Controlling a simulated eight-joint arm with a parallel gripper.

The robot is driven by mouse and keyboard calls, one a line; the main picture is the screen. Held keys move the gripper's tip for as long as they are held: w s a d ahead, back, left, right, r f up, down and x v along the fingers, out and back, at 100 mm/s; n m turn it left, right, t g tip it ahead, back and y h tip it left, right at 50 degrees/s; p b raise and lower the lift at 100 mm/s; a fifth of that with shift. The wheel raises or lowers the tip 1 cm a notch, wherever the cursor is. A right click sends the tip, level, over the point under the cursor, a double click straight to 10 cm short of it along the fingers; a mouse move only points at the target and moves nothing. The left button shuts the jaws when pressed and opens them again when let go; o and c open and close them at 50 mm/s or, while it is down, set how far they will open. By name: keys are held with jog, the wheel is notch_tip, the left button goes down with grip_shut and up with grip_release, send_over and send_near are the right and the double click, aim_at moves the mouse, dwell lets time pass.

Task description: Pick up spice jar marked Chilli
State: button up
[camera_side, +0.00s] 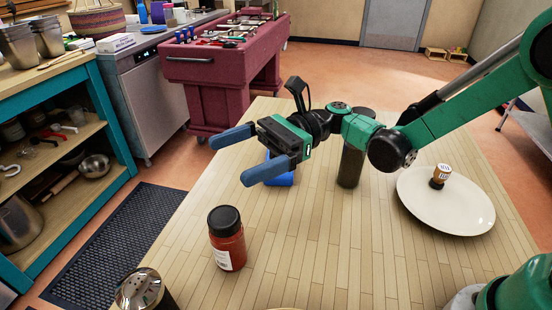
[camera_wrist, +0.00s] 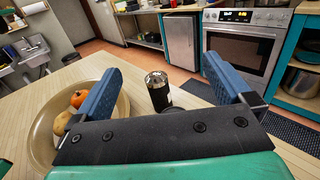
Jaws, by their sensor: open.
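A jar with red contents, a black lid and a white label (camera_side: 227,240) stands upright on the wooden table in the side view. Its label is too small to read, so I cannot tell if it says Chilli. My gripper (camera_side: 229,157) is open and empty above the table, higher than this jar and apart from it, with its blue fingers spread. In the wrist view my gripper (camera_wrist: 163,65) frames a silver-topped shaker (camera_wrist: 158,92) beyond the palm. A dark round top just below that shaker is mostly hidden by the palm.
A silver-topped shaker (camera_side: 140,290) stands at the table's front left. A dark cylinder (camera_side: 352,150) and a blue object (camera_side: 280,178) are behind my gripper. A white plate (camera_side: 465,215) holds a small labelled jar (camera_side: 440,175). A fruit bowl (camera_wrist: 45,110) is left in the wrist view.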

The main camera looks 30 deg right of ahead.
send_near(210, 224)
jog(key=a, duration=0.4)
jog(key=shift+s, duration=0.1)
jog(key=shift+s+a, duration=0.2)
jog(key=shift+a, duration=2.6)
grip_shut()
